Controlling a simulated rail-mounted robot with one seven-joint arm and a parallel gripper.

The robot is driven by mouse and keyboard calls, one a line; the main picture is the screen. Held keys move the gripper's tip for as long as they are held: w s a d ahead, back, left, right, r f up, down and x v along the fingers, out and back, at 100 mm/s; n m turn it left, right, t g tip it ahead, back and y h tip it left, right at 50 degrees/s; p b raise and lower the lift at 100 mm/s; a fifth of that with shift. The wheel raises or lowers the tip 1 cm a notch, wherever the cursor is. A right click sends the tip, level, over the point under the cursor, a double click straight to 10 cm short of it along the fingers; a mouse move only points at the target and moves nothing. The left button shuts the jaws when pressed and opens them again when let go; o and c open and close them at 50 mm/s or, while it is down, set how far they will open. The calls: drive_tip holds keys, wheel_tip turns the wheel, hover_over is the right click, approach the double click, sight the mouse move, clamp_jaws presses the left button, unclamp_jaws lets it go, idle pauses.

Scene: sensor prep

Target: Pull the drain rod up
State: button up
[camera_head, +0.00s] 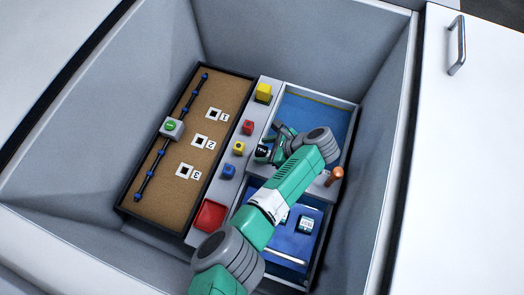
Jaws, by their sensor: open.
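What looks like the drain rod (334,176) is a short rod with a copper-brown end. It stands at the right end of the grey strip between the blue basin (325,112) and the blue lower compartment (290,243). My gripper (279,133) is over the left part of the basin, up and left of the rod and apart from it. It is open and seems empty, though its fingers show small and partly hidden. My green arm crosses the lower compartment and passes close to the left of the rod in the picture.
A cork board (165,190) with numbered square markers, a dark rail and a green button (171,127) lies at the left. Yellow, red and blue blocks and a red tray (210,215) line the middle strip. High grey walls (110,110) enclose everything.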

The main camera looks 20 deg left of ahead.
drive_tip(key=shift+b+x, duration=0.3)
drive_tip(key=shift+x, duration=0.75)
drive_tip(key=shift+w, duration=0.1)
drive_tip(key=shift+d, duration=0.1)
clamp_jaws()
wheel_tip(320, 180, up, 5)
drive_tip(key=p, duration=0.5)
drive_tip(key=shift+f+p, duration=0.1)
drive_tip(key=shift+p, duration=0.3)
drive_tip(key=shift+w, duration=0.1)
drive_tip(key=shift+f, duration=0.1)
unclamp_jaws()
